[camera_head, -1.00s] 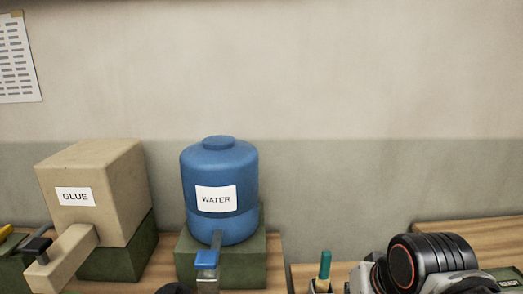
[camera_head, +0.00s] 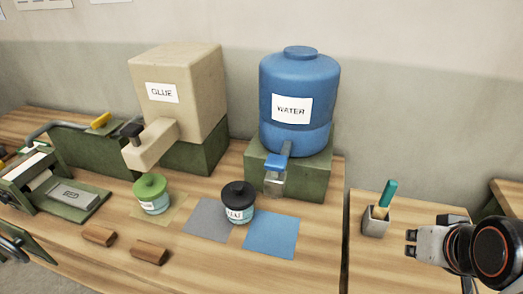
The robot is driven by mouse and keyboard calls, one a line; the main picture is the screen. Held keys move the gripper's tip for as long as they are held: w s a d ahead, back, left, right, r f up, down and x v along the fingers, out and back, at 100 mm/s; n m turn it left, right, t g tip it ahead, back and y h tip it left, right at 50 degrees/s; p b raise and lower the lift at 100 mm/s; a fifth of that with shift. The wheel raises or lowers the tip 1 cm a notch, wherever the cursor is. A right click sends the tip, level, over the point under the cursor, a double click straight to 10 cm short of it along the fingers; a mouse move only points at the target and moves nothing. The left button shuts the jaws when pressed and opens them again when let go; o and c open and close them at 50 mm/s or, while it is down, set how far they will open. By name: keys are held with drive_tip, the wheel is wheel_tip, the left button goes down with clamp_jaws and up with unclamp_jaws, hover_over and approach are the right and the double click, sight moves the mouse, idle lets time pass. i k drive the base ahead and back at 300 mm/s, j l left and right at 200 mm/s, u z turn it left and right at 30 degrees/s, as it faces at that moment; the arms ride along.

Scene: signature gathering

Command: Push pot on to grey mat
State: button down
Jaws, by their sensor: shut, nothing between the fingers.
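A pot with a black lid and a white label (camera_head: 238,203) stands upright between the grey mat (camera_head: 203,220) and the blue mat (camera_head: 272,236), seeming to overlap the grey mat's right edge; its exact footing is hard to tell. A second pot with a green lid (camera_head: 151,194) stands on a tan mat (camera_head: 174,213) to the left. My gripper (camera_head: 411,243) is at the right, shut and empty, pointing left. It is well to the right of both pots and touches neither.
The blue water dispenser (camera_head: 299,100) and beige glue dispenser (camera_head: 179,90) stand behind the mats on green bases. A holder with a green-handled tool (camera_head: 376,218) stands between the mats and my gripper. Two brown blocks (camera_head: 99,236) (camera_head: 149,252) lie front left. A gap separates the tables.

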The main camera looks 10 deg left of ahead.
sight(236, 217)
drive_tip(key=u, duration=1.3)
drive_tip(key=k+l+u, duration=0.1)
drive_tip(key=u, duration=1.35)
drive_tip(key=k+j+u, duration=0.1)
drive_tip(key=k, duration=1.15)
drive_tip(key=l, duration=0.15)
drive_tip(key=k, duration=0.05)
